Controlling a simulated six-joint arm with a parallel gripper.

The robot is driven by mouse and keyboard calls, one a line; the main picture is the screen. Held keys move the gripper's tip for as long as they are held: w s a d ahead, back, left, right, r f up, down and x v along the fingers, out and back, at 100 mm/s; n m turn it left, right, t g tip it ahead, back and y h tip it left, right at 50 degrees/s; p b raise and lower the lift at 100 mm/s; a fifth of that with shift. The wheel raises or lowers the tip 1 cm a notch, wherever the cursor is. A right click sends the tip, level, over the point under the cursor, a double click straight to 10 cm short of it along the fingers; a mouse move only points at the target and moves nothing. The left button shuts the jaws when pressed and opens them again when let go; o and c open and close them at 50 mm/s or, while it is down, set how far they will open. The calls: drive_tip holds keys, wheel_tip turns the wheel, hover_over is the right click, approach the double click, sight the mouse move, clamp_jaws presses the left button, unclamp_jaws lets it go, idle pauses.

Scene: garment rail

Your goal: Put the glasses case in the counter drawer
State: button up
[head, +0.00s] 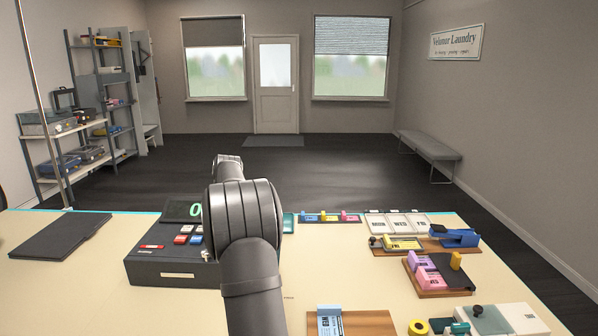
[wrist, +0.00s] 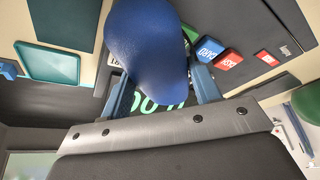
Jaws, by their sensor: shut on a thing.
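The glasses case (wrist: 150,45) is a smooth, rounded dark blue shape in the wrist view. My gripper (wrist: 165,85) is shut on it, one finger on each side. The far part of the case points up the picture. The case is above or beside the cash register (wrist: 255,30), and its height cannot be told. In the head view my arm hides the gripper and the case. I cannot make out an open counter drawer in either view.
The black cash register (head: 175,270) stands left of my arm on the pale counter (head: 60,290). A dark flat folder (head: 60,235) lies further left. Several small trays and a blue stapler (head: 455,238) crowd the right side. A teal tray (wrist: 48,65) shows in the wrist view.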

drive_tip(key=s+a+n, duration=0.1)
drive_tip(key=s+a, duration=0.1)
drive_tip(key=a, duration=0.2)
drive_tip(key=s+a+n+g, duration=0.1)
drive_tip(key=a, duration=0.4)
drive_tip(key=s+a+n, duration=0.1)
drive_tip(key=s+a, duration=0.1)
drive_tip(key=a, duration=0.3)
drive_tip(key=shift+s+a+f+n+y, duration=0.25)
drive_tip(key=shift+s+f+n+y, duration=0.1)
drive_tip(key=shift+n+y, duration=0.05)
drive_tip(key=s+a+n+g, duration=0.1)
drive_tip(key=s+a+n, duration=0.2)
drive_tip(key=s+a, duration=0.5)
drive_tip(key=a, duration=0.4)
drive_tip(key=shift+s+a+f+n+g+y, duration=0.15)
drive_tip(key=shift+a+f+n+g+y, duration=0.05)
drive_tip(key=shift+f+n+g+y, duration=0.1)
drive_tip(key=shift+d, duration=0.1)
